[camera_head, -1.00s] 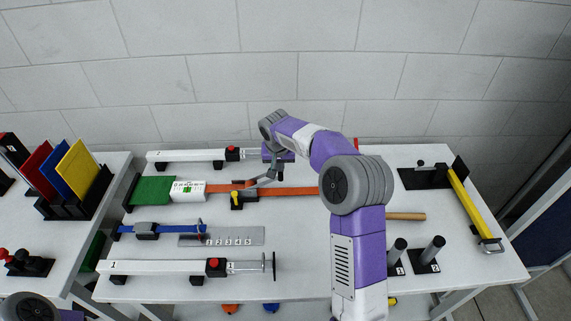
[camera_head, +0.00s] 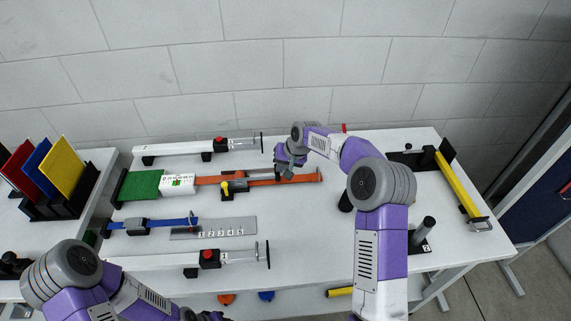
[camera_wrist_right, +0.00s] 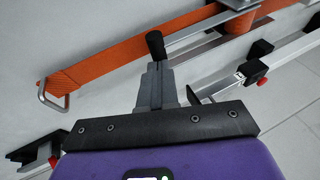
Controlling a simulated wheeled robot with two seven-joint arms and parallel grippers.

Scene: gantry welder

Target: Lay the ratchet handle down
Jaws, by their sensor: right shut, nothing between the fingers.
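The ratchet (camera_head: 240,186) sits on an orange strap (camera_head: 308,178) on the table, with a yellow part at its left side. In the right wrist view its handle is a silver bar (camera_wrist_right: 195,34) reaching from the orange-wound spool to a black grip (camera_wrist_right: 155,44). My right gripper (camera_head: 284,172) is over the strap, right of the ratchet. In the wrist view its fingers (camera_wrist_right: 155,82) are shut and empty, close by the black grip; whether they touch it I cannot tell. My left gripper (camera_head: 203,315) is only partly visible at the bottom edge.
A white clamp bar (camera_head: 190,147) lies behind the strap and another (camera_head: 170,262) in front. A blue strap (camera_head: 165,223) and numbered plate (camera_head: 225,228) lie between. A yellow bar (camera_head: 457,184) is at right. Table right of the numbered plate is clear.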

